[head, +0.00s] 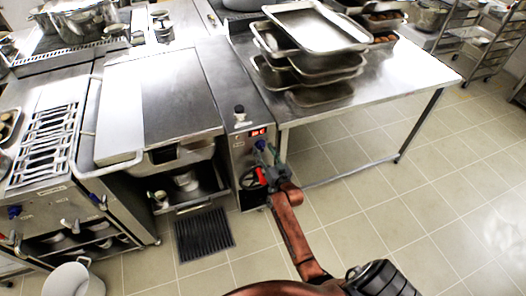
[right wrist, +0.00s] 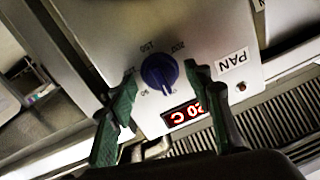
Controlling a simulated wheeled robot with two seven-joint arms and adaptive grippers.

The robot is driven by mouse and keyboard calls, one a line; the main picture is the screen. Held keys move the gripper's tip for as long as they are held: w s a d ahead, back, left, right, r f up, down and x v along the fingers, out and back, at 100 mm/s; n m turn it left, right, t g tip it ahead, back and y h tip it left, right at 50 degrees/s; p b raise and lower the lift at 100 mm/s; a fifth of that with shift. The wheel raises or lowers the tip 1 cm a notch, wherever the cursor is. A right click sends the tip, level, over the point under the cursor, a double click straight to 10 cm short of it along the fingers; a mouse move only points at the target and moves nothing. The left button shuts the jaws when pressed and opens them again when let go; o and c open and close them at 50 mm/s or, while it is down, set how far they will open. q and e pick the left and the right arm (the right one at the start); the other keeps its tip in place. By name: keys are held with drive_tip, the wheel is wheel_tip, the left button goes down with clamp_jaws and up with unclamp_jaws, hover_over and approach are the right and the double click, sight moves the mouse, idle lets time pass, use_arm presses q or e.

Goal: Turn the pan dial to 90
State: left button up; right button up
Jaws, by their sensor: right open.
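The pan dial (right wrist: 159,71) is a round blue knob on a pale metal panel, beside a white PAN label (right wrist: 232,61). Numbers ring it, upside down in the right wrist view. A light mark shows on its lower edge, towards the display. The red display (right wrist: 186,114) seems to read 20 C, upside down; it also glows in the head view (head: 258,132). My right gripper (right wrist: 161,73) is open, its two green fingers on either side of the dial. I cannot tell whether they touch it. In the head view the right gripper (head: 266,158) is at the panel and partly covers the dial. My left gripper is out of view.
A steel table (head: 385,85) with stacked trays (head: 312,30) stands right of the panel. A flat-topped cooking unit (head: 170,95) is on the left. Below the dial are a red handle (head: 262,176) and a black wheel (head: 248,181). The tiled floor on the right is clear.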

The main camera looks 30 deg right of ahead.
drive_tip(key=c, duration=1.1)
drive_tip(key=shift+c, duration=0.2)
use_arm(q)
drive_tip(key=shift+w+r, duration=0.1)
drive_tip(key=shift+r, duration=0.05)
use_arm(e)
drive_tip(key=shift+r+m+p, duration=0.1)
drive_tip(key=shift+m+p, duration=0.65)
drive_tip(key=shift+m, duration=0.25)
drive_tip(key=m+p, duration=0.1)
drive_tip(key=m, duration=0.2)
drive_tip(key=shift+m, duration=0.4)
drive_tip(key=m+p, duration=0.1)
drive_tip(key=m, duration=0.1)
drive_tip(key=shift+m+t, duration=0.3)
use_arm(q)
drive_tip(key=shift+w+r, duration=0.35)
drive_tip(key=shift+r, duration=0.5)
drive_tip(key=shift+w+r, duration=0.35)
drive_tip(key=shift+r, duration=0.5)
use_arm(e)
drive_tip(key=shift+f+m+h, duration=0.2)
drive_tip(key=shift+m+h, duration=0.2)
drive_tip(key=shift+m, duration=1.6)
